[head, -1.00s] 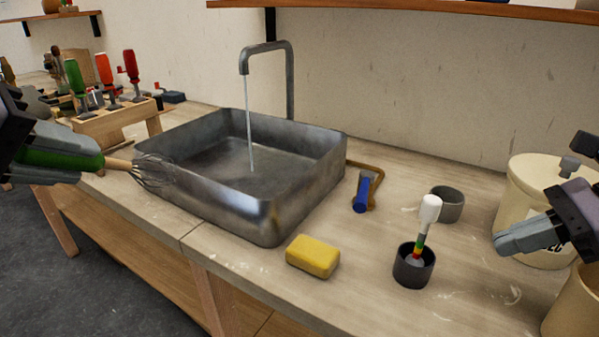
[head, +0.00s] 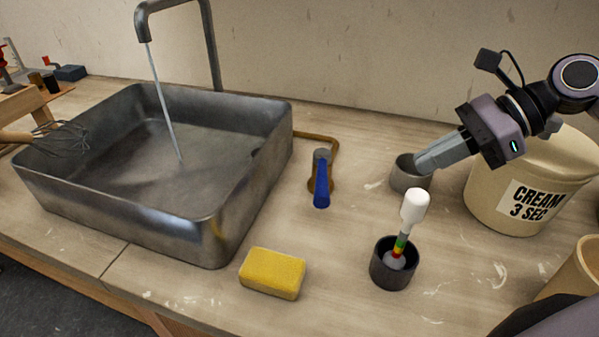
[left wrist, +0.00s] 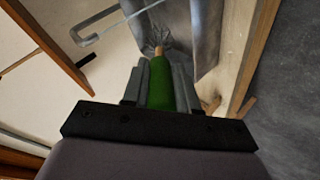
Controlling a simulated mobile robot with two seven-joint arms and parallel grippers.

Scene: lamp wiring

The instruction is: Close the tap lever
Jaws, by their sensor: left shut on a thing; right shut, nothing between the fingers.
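The tap lever (head: 321,180) has a blue handle on a grey and brown fitting on the counter, right of the sink. The tap (head: 173,5) arches over the metal sink (head: 205,235), and a stream of water (head: 165,105) runs from it. My right gripper (head: 424,163) is shut and empty, at the small grey cup right of the lever and apart from the lever. My left gripper (left wrist: 160,80) is shut on the green handle of a whisk (left wrist: 160,98). In the head view the whisk's wires (head: 62,137) show at the sink's left rim; the left gripper is outside that view.
A yellow sponge (head: 272,273) lies in front of the lever. A dark cup (head: 392,272) holding a white-topped stick (head: 414,208), the grey cup (head: 405,178) and a cream tub (head: 480,195) stand to the right. The counter around the lever is mostly clear.

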